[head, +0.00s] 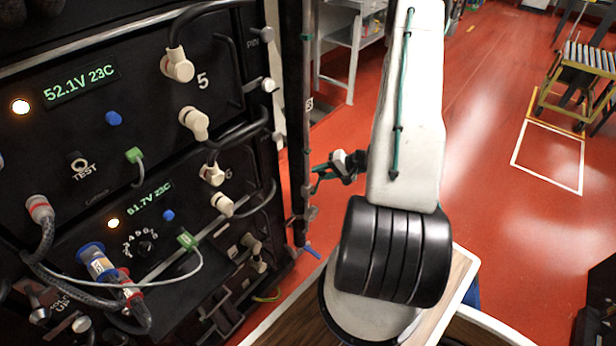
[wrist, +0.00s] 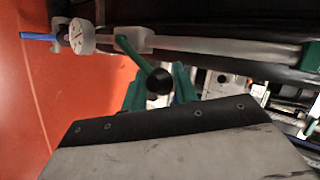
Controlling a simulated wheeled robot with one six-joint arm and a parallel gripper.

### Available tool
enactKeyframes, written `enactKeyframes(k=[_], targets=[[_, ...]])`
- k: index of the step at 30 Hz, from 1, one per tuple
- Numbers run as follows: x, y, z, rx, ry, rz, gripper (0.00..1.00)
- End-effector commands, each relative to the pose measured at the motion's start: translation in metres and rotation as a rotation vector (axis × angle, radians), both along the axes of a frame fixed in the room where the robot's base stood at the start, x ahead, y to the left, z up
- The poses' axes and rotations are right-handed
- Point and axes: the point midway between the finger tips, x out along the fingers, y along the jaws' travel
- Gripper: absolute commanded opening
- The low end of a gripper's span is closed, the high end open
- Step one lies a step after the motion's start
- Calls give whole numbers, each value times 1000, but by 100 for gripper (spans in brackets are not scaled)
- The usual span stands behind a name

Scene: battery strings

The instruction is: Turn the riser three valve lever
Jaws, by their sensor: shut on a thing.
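The valve lever (wrist: 137,53) is green with a black ball knob, and it shows in the wrist view, coming off a grey valve body on a pipe. My gripper (wrist: 159,88) has its green fingers on either side of the lever's knob end and is shut on it. In the head view my gripper (head: 325,173) reaches left to the dark upright riser (head: 306,130), which bears a small label that looks like a 3. The lever itself is too small to make out there.
A battery rack (head: 130,130) with lit displays, plugs and cables stands close left of the riser. Red floor (head: 485,110) is open to the right, with a roller cart (head: 585,75) beyond.

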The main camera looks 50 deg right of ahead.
Motion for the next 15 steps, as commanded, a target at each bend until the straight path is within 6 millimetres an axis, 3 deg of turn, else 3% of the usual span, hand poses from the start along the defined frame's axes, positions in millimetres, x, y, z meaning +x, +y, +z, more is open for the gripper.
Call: enactKeyframes(k=[15], targets=[[-9,-5,-2,-22,7,-15,0]])
